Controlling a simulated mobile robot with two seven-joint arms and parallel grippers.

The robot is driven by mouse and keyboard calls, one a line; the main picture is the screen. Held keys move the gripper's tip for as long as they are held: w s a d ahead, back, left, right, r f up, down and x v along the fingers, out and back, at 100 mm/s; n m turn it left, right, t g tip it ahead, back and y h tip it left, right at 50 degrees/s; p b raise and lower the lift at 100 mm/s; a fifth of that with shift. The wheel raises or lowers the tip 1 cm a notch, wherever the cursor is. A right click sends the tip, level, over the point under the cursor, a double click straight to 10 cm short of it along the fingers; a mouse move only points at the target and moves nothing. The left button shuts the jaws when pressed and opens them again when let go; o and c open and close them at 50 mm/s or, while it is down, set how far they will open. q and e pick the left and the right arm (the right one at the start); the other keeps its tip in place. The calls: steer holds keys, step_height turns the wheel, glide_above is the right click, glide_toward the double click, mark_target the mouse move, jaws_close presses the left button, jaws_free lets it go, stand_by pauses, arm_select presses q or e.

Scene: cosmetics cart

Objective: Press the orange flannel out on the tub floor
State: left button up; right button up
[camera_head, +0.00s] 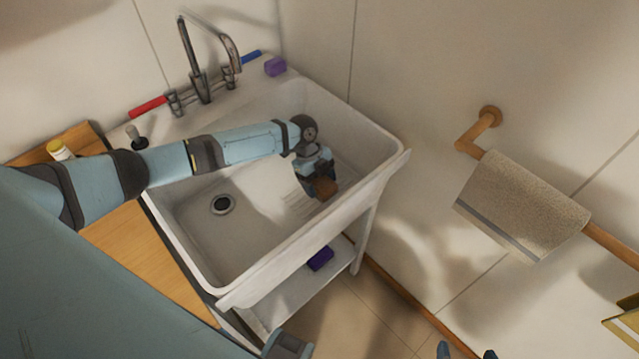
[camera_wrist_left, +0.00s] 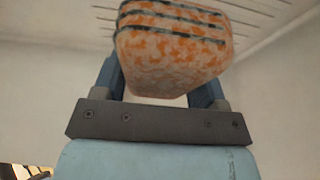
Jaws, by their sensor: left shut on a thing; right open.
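The orange flannel (camera_head: 325,188) is a small brownish-orange bundle low in the white tub (camera_head: 255,215), towards its right side. In the left wrist view the flannel (camera_wrist_left: 172,50) is mottled orange and pale with dark stripes. My left gripper (camera_head: 317,176) reaches down into the tub and is shut on the flannel; its fingers (camera_wrist_left: 160,88) flank the flannel in the wrist view. Whether the flannel touches the tub floor I cannot tell. My right gripper (camera_head: 466,353) shows only as two spread fingertips at the bottom edge, outside the tub, empty.
The drain (camera_head: 222,204) lies left of my gripper. A wooden board (camera_head: 135,250) flanks the tub's left. A towel (camera_head: 525,203) hangs on a wall rail at right.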

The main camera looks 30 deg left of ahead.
arm_select(q)
step_height(320, 180, up, 5)
steer(key=p, duration=0.3)
steer(key=shift+f, duration=0.1)
step_height(320, 180, up, 5)
steer(key=p, duration=0.4)
steer(key=shift+r, duration=0.2)
